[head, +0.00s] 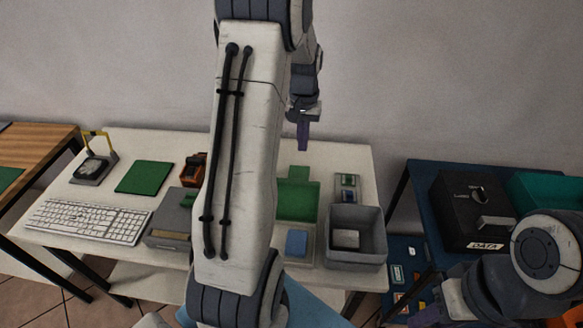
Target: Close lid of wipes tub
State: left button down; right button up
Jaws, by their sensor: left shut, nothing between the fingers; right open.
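The wipes tub (304,262) appears to be the pale box at the table's front, right of my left arm. Blue wipes (296,243) show in its opening. Its green lid (297,205) stands open behind the opening, with a narrower tab at its top. My arm hides the tub's left side. My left gripper (303,140) is shut and empty, pointing down above and behind the lid, apart from it. My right gripper (430,316) is open at the lower right, partly hidden by its own arm, away from the tub.
A grey open bin (357,215) with a white block stands right of the tub, and a small tray (347,187) lies behind it. A grey box (172,222), keyboard (90,221) and green mat (145,177) lie left. A black DATA box (470,210) sits on the blue table.

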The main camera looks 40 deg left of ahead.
pick_arm(q)
jog(key=a+f+n, duration=0.1)
jog(key=a+f, duration=0.1)
jog(key=a, duration=0.3)
jog(key=f+p, duration=0.1)
jog(key=f, duration=0.3)
jog(key=f+p, duration=0.1)
jog(key=f, duration=0.4)
jog(key=shift+s+d+f, duration=0.15)
jog(key=shift+s+f, duration=0.05)
jog(key=shift+f, duration=0.1)
jog(key=s+d+p, duration=0.1)
jog(key=s+d+r+p, duration=0.1)
jog(key=s, duration=0.1)
jog(key=shift+s+r, duration=0.1)
jog(key=shift+r, duration=0.05)
